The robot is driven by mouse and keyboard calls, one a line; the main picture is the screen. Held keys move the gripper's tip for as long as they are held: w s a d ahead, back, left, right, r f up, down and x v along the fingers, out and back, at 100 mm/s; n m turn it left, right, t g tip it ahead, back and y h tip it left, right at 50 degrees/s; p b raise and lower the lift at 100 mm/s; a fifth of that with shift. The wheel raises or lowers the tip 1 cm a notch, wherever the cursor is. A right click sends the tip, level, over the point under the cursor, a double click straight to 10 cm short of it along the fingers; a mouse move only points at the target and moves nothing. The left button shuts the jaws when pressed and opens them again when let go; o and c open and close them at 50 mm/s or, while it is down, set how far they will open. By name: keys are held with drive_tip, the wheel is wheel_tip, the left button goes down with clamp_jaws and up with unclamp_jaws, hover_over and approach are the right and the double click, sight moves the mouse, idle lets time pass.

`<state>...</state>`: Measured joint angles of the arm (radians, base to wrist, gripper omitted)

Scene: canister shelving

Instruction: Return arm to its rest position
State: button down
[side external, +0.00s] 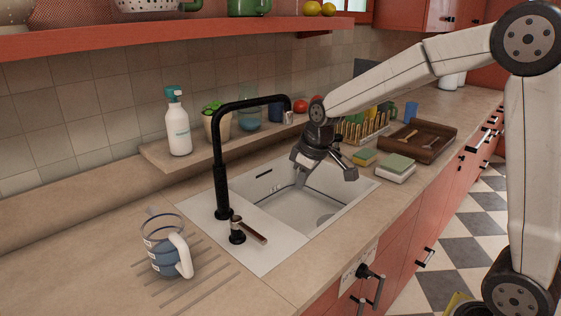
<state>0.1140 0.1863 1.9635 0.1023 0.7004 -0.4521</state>
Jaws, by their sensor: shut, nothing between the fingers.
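My gripper (301,182) hangs over the white sink (325,206), to the right of the black tap (220,170). Its fingers point down into the basin and are shut with nothing between them. My arm (410,68) reaches in from the right side of the view and bends down to the gripper. No canister can be made out for certain in this view.
A blue measuring jug (163,258) stands on the counter at front left. A white spray bottle (178,125) and a plant pot (217,128) stand on the ledge behind. Sponges (397,164) and a brown tray (420,141) lie right of the sink. A red shelf (150,35) runs above.

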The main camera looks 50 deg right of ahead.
drive_tip(key=s+a+f+m, duration=0.1)
drive_tip(key=s+a+f, duration=0.1)
drive_tip(key=s+f, duration=0.3)
drive_tip(key=s+a+f+m, duration=0.2)
drive_tip(key=s+f, duration=0.3)
drive_tip(key=s, duration=0.5)
drive_tip(key=shift+s+g, duration=0.4)
idle(0.5)
